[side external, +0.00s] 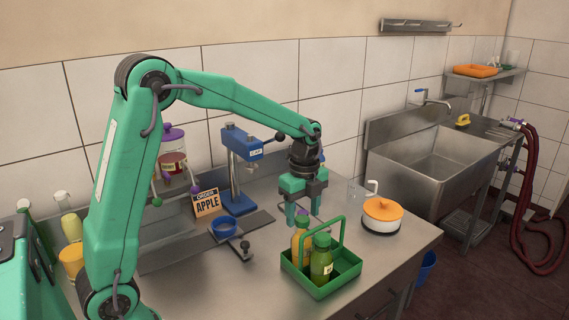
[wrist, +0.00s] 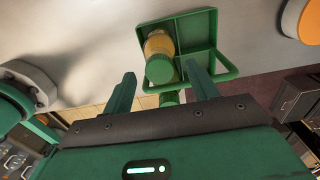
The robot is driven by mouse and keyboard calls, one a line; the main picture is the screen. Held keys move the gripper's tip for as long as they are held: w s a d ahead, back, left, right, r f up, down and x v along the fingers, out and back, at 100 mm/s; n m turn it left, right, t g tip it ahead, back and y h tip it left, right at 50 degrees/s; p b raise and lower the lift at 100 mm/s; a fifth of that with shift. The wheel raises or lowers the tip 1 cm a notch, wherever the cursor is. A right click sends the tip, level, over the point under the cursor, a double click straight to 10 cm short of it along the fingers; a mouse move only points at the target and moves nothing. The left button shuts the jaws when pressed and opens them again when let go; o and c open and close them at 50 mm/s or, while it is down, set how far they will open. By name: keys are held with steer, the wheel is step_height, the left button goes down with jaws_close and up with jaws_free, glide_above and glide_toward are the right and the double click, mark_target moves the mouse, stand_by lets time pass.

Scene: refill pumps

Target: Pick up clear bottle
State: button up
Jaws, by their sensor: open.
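My gripper (side external: 303,207) is open and empty, pointing down above the back of the green carrier. In the wrist view its two fingers (wrist: 163,85) stand apart, with the carrier beyond them. A pale, see-through bottle (side external: 67,215) stands at the far left of the counter, behind my arm and well away from the gripper. I cannot tell if it is the clear bottle. The green carrier holds an amber bottle with a green cap (side external: 299,246) and a green bottle (side external: 321,262). The amber bottle also shows in the wrist view (wrist: 160,48).
The green carrier (side external: 335,279) has a raised handle. A white pot with an orange lid (side external: 381,214) stands to its right. A sink (side external: 440,160) is at the right.

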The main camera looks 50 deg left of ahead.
mark_target(303, 218)
steer(key=shift+f, duration=2.1)
jaws_close()
